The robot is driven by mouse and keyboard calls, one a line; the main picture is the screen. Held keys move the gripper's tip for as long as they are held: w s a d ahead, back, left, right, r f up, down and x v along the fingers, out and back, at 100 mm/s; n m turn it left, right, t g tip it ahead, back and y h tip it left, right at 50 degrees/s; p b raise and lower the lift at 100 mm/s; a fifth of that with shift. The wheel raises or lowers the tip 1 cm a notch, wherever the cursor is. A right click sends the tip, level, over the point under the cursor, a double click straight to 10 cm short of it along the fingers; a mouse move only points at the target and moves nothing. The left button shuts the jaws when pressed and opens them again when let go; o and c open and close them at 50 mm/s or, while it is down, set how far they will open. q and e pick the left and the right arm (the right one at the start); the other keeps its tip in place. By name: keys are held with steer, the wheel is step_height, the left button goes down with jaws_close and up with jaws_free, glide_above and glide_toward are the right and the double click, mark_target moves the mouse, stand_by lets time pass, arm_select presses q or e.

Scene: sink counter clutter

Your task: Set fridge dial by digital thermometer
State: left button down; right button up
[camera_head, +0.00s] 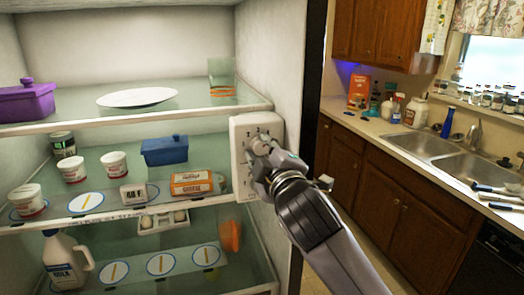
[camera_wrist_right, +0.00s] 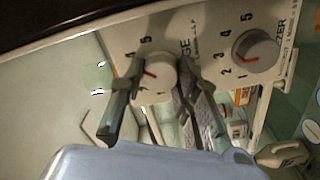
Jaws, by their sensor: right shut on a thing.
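A white control panel (camera_head: 240,125) is on the fridge's right inner wall. My right gripper (camera_head: 260,158) is shut on its upper round dial (camera_head: 264,143). In the right wrist view, the gripper (camera_wrist_right: 158,92) has one finger on each side of this fridge dial (camera_wrist_right: 158,70). Its red pointer points left, just below the 4; a finger hides lower numbers. My left gripper is not in view.
Tubs (camera_head: 113,164), a blue butter dish (camera_head: 164,150) and an orange-and-white box (camera_head: 192,183) share the thermometer's shelf. A milk jug (camera_head: 65,260) stands below. A sink counter (camera_head: 375,126) lies to the right.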

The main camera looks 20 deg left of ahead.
steer(key=shift+f, duration=0.1)
steer(key=o, duration=1.2)
steer(key=shift+c, duration=0.2)
steer(key=v, duration=1.2)
